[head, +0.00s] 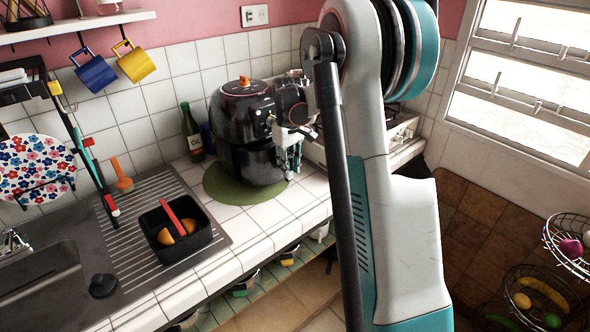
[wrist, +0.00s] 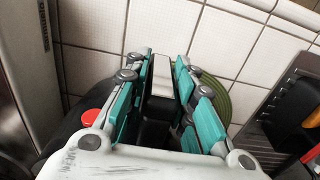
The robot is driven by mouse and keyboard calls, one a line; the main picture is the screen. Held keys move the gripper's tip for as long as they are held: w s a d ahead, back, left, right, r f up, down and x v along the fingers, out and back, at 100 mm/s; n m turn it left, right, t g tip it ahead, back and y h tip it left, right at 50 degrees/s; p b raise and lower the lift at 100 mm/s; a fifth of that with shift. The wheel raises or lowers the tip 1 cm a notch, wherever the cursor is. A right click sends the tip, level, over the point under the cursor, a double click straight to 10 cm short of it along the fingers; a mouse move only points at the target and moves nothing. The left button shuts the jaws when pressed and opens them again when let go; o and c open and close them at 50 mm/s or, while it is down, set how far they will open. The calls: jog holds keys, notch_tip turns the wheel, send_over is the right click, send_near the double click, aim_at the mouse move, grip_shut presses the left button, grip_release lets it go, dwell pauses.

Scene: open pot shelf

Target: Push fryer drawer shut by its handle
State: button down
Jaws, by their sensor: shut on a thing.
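The black air fryer (head: 240,115) with an orange knob on top stands on a round green mat (head: 215,190) on the white tiled counter. My gripper (head: 291,165) is at the fryer's right front side. In the wrist view my gripper (wrist: 162,75) has its teal-padded fingers on both sides of the dark drawer handle (wrist: 158,108), shut on it. In the head view my gripper and arm hide the handle. I cannot tell how far the drawer stands out.
A green bottle (head: 191,132) stands left of the fryer. A black bin (head: 180,228) with a red-handled tool sits on the drainer by the sink (head: 45,285). Blue (head: 95,73) and yellow (head: 136,63) mugs hang above. Wire fruit baskets (head: 540,295) are at the right.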

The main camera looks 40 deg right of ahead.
jog(key=c, duration=1.4)
grip_release()
jog(key=shift+o, duration=0.2)
notch_tip(320, 180, up, 12)
